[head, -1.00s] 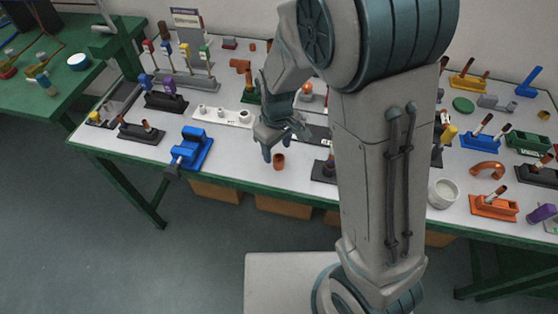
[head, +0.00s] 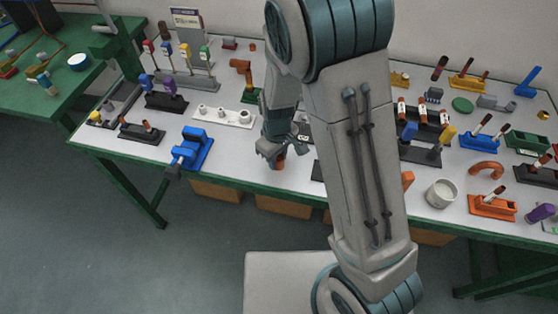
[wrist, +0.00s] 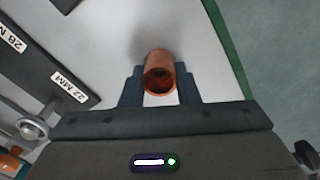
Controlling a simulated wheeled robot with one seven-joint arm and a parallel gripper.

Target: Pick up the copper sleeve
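The copper sleeve (wrist: 158,70) stands on the white tabletop near the front edge and shows its open end in the wrist view. In the head view the sleeve (head: 279,161) is partly hidden by my gripper (head: 272,154). In the wrist view the two dark fingers of my gripper (wrist: 159,88) lie to the left and right of the sleeve, with the sleeve between them. The fingers are apart, and narrow light gaps seem to show beside the sleeve. Whether either finger touches it is hard to tell.
A blue vise (head: 192,148) and a white fitting strip (head: 224,117) stand to the left in the head view. The green table edge (head: 240,183) is close in front.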

